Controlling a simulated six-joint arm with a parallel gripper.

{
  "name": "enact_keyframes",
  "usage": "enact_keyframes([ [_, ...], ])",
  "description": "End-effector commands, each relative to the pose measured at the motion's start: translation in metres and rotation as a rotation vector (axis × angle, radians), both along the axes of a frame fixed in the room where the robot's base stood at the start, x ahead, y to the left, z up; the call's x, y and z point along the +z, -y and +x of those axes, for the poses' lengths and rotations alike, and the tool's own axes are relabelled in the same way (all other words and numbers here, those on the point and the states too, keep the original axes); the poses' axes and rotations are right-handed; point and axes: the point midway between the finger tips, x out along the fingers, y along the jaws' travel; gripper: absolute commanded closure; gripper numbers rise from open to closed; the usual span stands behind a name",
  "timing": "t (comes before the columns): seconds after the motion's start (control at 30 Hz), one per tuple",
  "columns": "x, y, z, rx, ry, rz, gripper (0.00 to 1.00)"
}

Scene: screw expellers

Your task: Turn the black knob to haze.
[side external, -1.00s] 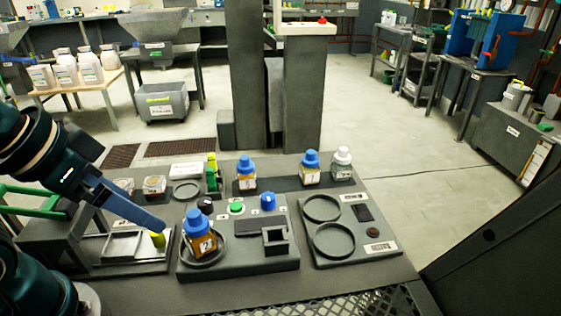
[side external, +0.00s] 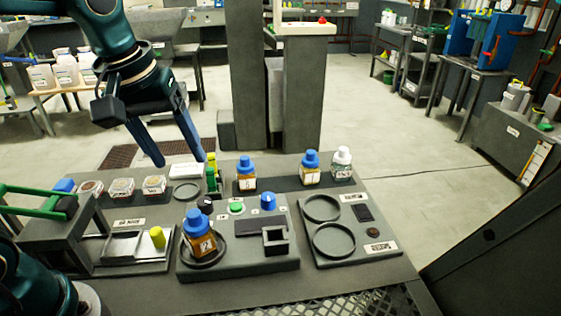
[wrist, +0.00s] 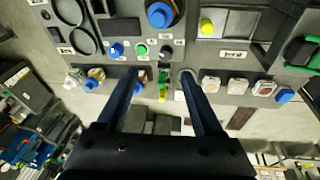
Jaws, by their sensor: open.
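The black knob (side external: 205,206) is on the grey panel, left of the green button (side external: 237,207) and the blue knob (side external: 268,201). A blue-capped bottle (side external: 199,235) in a round holder stands in front of it and partly hides it. In the wrist view the black knob (wrist: 166,49) lies just beyond the fingertips. My gripper (side external: 180,160) is open and empty, fingers pointing down, above the back left of the table and apart from the knob. It also shows in the wrist view (wrist: 158,74). The setting labels are too small to read.
A green and yellow fixture (side external: 212,175) stands between my gripper and the knob. Two blue-capped bottles (side external: 246,174) (side external: 311,167) and a white-capped one (side external: 342,164) stand along the back. A yellow cylinder (side external: 157,237) is at the left. Empty rings (side external: 334,241) are at the right.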

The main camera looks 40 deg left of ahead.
Motion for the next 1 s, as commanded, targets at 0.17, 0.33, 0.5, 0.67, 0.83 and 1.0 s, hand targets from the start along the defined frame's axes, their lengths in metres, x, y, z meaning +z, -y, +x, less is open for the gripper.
enact_keyframes([
  [0.17, -0.03, -0.012, 0.035, 0.133, -0.123, -0.024, 0.31],
  [0.33, -0.063, -0.02, 0.053, 0.188, -0.218, -0.03, 0.31],
  [0.5, -0.087, -0.024, 0.055, 0.198, -0.283, -0.031, 0.31],
  [0.67, -0.102, -0.026, 0.052, 0.201, -0.304, -0.032, 0.31],
  [0.83, -0.124, -0.026, 0.051, 0.2, -0.304, -0.032, 0.31],
  [1.0, -0.14, -0.027, 0.051, 0.2, -0.301, -0.033, 0.31],
])
